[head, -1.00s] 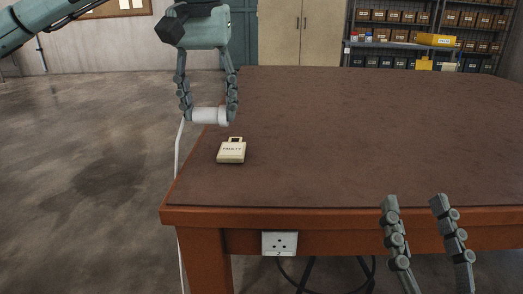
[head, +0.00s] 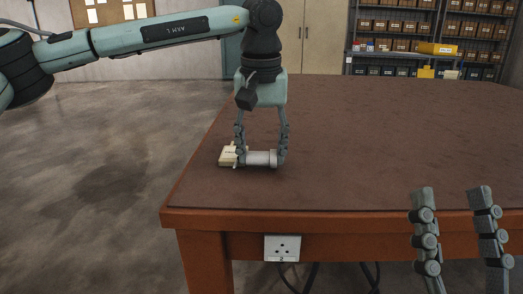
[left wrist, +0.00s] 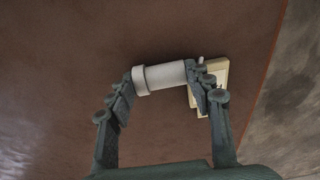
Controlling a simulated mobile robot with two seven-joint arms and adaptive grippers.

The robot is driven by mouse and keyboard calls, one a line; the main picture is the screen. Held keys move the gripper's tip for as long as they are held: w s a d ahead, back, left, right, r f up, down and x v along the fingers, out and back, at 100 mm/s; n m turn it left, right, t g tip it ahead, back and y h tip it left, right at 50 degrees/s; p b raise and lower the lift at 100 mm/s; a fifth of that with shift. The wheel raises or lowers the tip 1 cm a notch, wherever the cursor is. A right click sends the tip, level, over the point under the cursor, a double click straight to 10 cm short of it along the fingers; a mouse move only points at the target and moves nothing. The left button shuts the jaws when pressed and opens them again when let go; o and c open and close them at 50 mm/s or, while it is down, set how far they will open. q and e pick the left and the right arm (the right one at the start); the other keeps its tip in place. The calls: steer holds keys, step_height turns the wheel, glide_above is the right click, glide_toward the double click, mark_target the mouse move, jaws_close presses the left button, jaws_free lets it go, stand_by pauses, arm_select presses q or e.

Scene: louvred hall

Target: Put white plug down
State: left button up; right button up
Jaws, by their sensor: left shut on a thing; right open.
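The white plug (head: 258,159) is a pale cylinder with a wider collar at one end. It lies sideways between the fingers of my left gripper (head: 262,158), low at the brown tabletop (head: 370,140). I cannot tell whether it touches the surface. In the left wrist view the plug (left wrist: 165,76) spans between both fingers of the left gripper (left wrist: 165,82). My right gripper (head: 455,195) is open and empty in front of the table's front edge.
A wall socket (head: 282,248) is on the table's front apron. The tabletop to the right is clear.

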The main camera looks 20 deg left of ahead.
arm_select(q)
steer(key=shift+f, duration=0.1)
steer(key=o, duration=0.7)
steer(key=shift+f, duration=0.1)
steer(key=o, duration=0.5)
steer(key=shift+c, duration=0.2)
steer(key=shift+r, duration=0.55)
step_height(320, 180, up, 11)
steer(key=s+p, duration=0.1)
steer(key=p, duration=0.1)
steer(key=shift+s+d, duration=0.25)
steer(key=shift+s, duration=0.1)
arm_select(e)
steer(key=w+f+g, duration=0.1)
steer(key=a+f+g, duration=0.1)
steer(key=w+f+g, duration=0.1)
steer(key=shift+w+a+f+h, duration=0.3)
steer(key=shift+a+h, duration=0.05)
steer(key=shift+h, duration=0.05)
arm_select(q)
steer(key=shift+r, duration=0.1)
